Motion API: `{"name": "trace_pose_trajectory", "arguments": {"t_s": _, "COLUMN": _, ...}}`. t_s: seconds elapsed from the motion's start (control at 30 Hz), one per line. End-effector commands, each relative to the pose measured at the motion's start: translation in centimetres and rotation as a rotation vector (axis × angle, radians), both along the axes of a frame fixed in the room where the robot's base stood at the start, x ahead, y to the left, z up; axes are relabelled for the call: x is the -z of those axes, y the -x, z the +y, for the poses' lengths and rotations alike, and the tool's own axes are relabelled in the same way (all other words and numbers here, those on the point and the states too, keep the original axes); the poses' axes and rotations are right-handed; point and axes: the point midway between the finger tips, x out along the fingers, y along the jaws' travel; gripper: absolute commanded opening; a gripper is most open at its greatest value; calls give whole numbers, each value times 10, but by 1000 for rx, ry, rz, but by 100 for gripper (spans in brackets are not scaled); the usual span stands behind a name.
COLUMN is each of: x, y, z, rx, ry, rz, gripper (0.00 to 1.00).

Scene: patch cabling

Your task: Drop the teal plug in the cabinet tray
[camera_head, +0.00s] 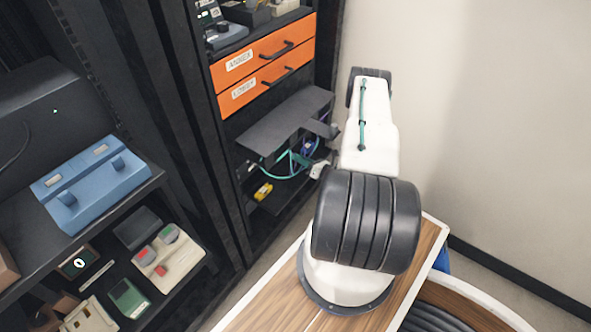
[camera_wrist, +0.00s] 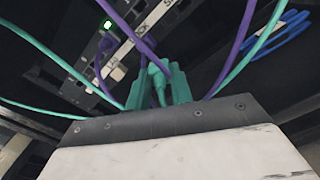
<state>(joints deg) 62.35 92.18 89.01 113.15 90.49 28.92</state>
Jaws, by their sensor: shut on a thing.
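My gripper (camera_wrist: 157,78) is shut on a teal plug (camera_wrist: 157,82), which sits between its two green fingers in the wrist view. Teal cables (camera_wrist: 45,52) run to both sides, and purple cables (camera_wrist: 232,50) cross close to the fingers. In the head view my gripper (camera_head: 303,160) is inside the cabinet bay below a dark flat panel (camera_head: 285,120); the plug is too small to make out there. A dark shelf (camera_head: 276,202) lies lower in this bay. I cannot tell whether it is the cabinet tray.
A port strip (camera_wrist: 145,30) with a green light and a coiled blue cable (camera_wrist: 280,38) show behind the fingers. A yellow object (camera_head: 263,192) lies on the dark shelf. Orange drawers (camera_head: 265,65) are above the panel. A blue case (camera_head: 92,183) stands on the left rack.

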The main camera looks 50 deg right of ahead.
Motion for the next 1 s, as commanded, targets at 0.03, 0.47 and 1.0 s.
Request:
{"name": "trace_pose_trajectory", "arguments": {"t_s": 0.03, "x": 0, "y": 0, "z": 0, "rx": 0, "ry": 0, "rz": 0, "gripper": 25}}
{"name": "trace_pose_trajectory", "arguments": {"t_s": 0.47, "x": 0, "y": 5, "z": -1, "rx": 2, "ry": 0, "rz": 0, "gripper": 47}}
{"name": "trace_pose_trajectory", "arguments": {"t_s": 1.0, "x": 0, "y": 76, "z": -6, "rx": 1, "ry": -1, "rz": 1, "gripper": 47}}
